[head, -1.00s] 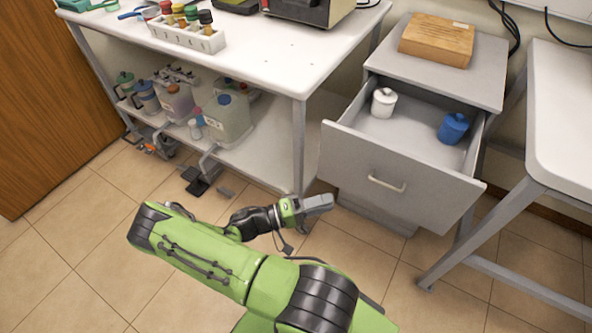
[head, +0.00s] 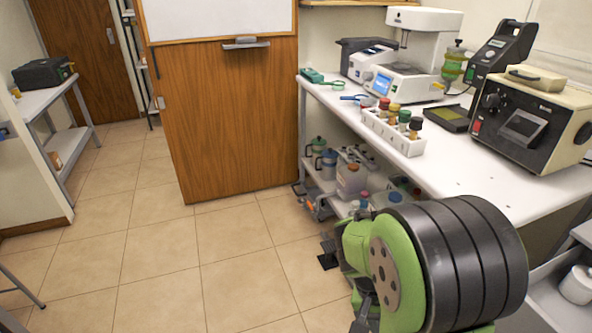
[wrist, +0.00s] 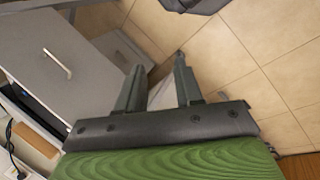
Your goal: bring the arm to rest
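My gripper (wrist: 159,62) shows in the wrist view with its two dark fingers apart and nothing held between them. It points down toward the tiled floor, beside a grey cabinet with a drawer front (wrist: 52,50). In the head view my green and black arm (head: 440,265) is folded close in the lower right foreground. The gripper itself cannot be made out there.
A white bench (head: 465,185) with a rack of capped bottles (head: 393,132) and a black-and-cream instrument (head: 530,125) stands right. A white pot (head: 578,285) sits in the drawer at lower right. Tiled floor (head: 150,245) is clear at left.

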